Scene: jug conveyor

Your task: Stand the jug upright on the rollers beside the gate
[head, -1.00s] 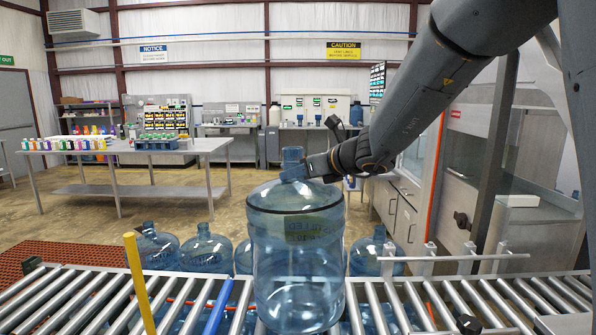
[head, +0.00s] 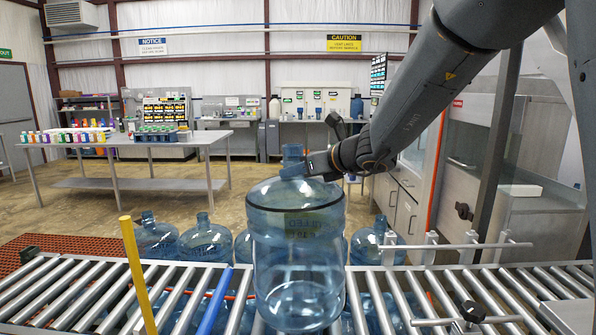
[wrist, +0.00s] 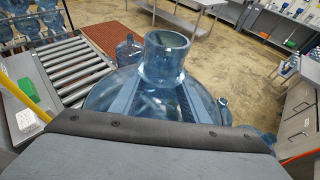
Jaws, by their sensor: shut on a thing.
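A large clear blue jug (head: 297,250) is upright in the middle of the head view, in front of and over the rollers (head: 395,290). My gripper (head: 308,167) is shut on the jug at its neck, reaching in from the right. In the wrist view the jug's open neck (wrist: 165,55) and shoulders rise beyond the dark gripper body. I cannot tell whether its base touches the rollers. A pale metal rail on posts (head: 460,246), possibly the gate, stands over the rollers to the jug's right, apart from it.
A yellow post (head: 138,275) and a blue bar (head: 215,300) stand left of the jug. Several other blue jugs (head: 205,242) stand behind the conveyor. Rollers to the far left (head: 60,290) are bare. A bottle-laden table (head: 120,145) is farther back.

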